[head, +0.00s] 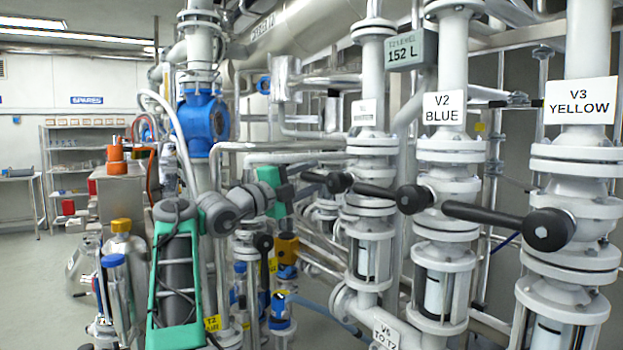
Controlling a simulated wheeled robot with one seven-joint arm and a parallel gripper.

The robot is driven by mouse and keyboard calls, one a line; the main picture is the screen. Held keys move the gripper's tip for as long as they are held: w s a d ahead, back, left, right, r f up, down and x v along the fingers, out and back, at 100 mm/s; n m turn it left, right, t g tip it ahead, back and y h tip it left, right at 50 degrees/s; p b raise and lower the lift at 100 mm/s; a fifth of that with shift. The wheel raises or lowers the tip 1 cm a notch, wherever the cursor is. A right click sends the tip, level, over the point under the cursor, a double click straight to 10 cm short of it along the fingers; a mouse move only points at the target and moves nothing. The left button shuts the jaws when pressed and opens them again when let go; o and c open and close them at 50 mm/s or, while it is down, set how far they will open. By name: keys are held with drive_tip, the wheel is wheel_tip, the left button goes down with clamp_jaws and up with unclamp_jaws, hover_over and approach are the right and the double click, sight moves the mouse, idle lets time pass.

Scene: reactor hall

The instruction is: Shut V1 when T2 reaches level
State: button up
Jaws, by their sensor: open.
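The level display (404,49) at the top centre right reads 152 L under the words T2 LEVEL. The valve I take as V1 (370,150) is the leftmost of three upright valves; its white label (363,112) is too blurred to read. Its black lever (316,178) points left from a round black hub (340,183), across the vertical pipe. My gripper (291,186) is open, beside the lever's left end in the picture. I cannot tell whether it touches the lever. The fingertips are small and partly hidden.
The V2 BLUE valve (446,150) and V3 YELLOW valve (577,165) stand to the right, their black levers also pointing left. A V6 TO T2 label (385,333) is low down. Pipes and a blue valve body (204,122) crowd the left. Open floor (30,270) lies far left.

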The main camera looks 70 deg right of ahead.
drive_tip(key=b+v, duration=0.1)
drive_tip(key=v, duration=0.6)
drive_tip(key=shift+b, duration=0.3)
